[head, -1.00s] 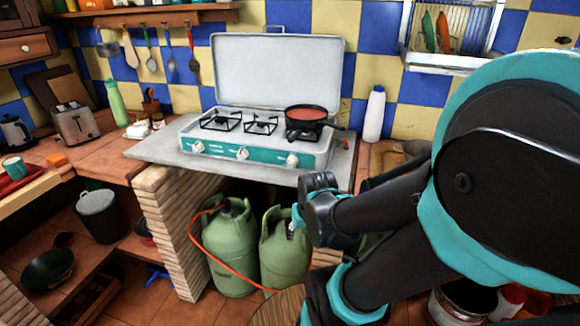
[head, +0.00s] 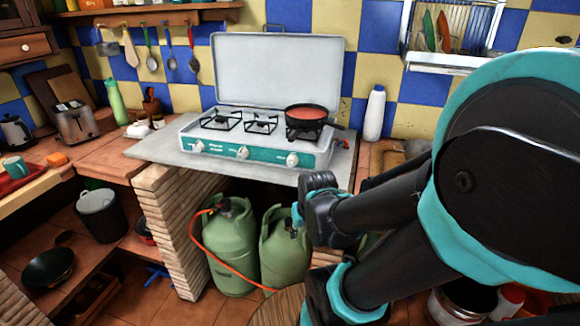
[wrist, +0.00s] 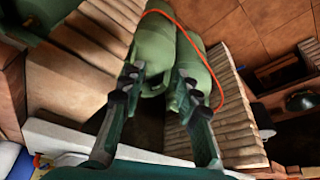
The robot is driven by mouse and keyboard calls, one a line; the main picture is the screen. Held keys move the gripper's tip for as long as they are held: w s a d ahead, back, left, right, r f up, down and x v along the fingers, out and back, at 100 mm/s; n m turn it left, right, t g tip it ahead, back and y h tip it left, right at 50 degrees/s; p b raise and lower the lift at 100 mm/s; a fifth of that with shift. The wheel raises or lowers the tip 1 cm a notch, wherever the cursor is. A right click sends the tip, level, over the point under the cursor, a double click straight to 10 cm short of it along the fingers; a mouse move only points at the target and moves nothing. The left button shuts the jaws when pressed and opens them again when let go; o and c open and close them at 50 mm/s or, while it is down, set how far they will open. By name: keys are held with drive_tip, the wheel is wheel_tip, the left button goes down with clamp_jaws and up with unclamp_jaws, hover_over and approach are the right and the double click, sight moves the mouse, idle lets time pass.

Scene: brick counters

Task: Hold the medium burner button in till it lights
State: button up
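The white camp stove (head: 250,135) with a teal front panel and an open lid stands on a grey slab. Its front carries three white knobs: left (head: 198,146), middle (head: 242,153) and right (head: 292,159). I cannot tell which one is the medium burner's, and no flame shows. A pan with red contents (head: 306,113) sits on the right burner; the left and middle burners are bare. My gripper is below and in front of the stove's right end, apart from the knobs. In the wrist view my gripper (wrist: 158,80) is open and empty, with the gas bottles beyond it.
Two green gas bottles (head: 230,245) with an orange hose stand under the slab (head: 165,152), beside a brick pillar (head: 175,215). A white bottle (head: 375,113) stands right of the stove. A small red object (head: 345,144) lies by the stove's right end. Space before the knobs is clear.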

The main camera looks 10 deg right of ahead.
clamp_jaws()
idle(1.2)
